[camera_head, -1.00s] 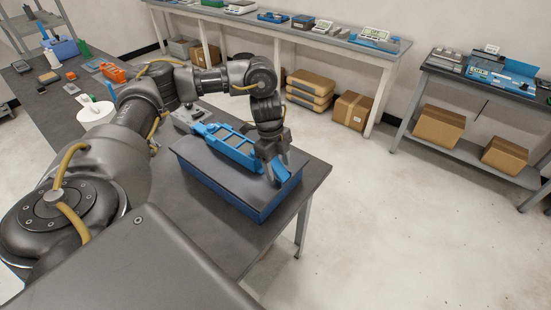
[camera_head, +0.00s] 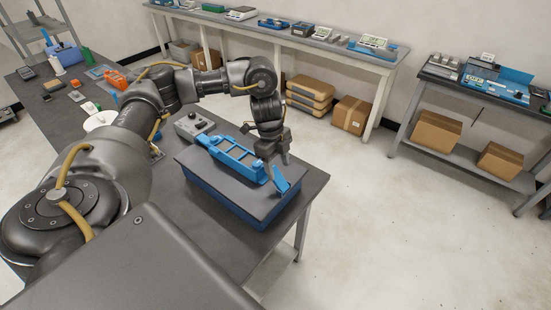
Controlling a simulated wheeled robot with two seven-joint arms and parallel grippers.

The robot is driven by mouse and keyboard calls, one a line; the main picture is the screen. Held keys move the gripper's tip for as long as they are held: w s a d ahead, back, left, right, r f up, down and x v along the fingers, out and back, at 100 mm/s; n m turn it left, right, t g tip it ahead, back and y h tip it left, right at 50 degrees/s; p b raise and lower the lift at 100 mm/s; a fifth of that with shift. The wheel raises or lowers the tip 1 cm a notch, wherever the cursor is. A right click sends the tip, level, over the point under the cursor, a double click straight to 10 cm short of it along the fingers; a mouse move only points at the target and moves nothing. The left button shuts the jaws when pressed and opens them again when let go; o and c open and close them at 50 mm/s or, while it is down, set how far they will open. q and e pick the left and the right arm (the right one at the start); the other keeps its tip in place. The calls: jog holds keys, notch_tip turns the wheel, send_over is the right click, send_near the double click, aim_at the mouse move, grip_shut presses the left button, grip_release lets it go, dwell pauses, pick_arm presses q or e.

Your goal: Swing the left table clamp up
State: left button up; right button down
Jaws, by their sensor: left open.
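A low box (camera_head: 222,186) with a grey top and blue sides sits on the dark table. A blue frame with openings (camera_head: 235,155) lies along its top. A short blue piece (camera_head: 287,181), which looks like the clamp, sits tilted at the box's right end, its tip raised. My left gripper (camera_head: 275,160) is open, just above and behind the blue piece, and covers the joint between it and the frame. I cannot tell whether the fingers touch it. My right gripper is out of view.
A grey control box (camera_head: 194,125) with knobs stands behind the blue-sided box. A white round container (camera_head: 99,121) is partly behind my left arm. Small tools and an orange item (camera_head: 115,78) lie at the table's far left. Open floor (camera_head: 380,240) lies right of the table.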

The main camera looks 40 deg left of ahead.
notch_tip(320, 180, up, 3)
jog(key=p, duration=0.2)
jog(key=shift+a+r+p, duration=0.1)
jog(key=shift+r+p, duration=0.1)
jog(key=shift+p, duration=0.15)
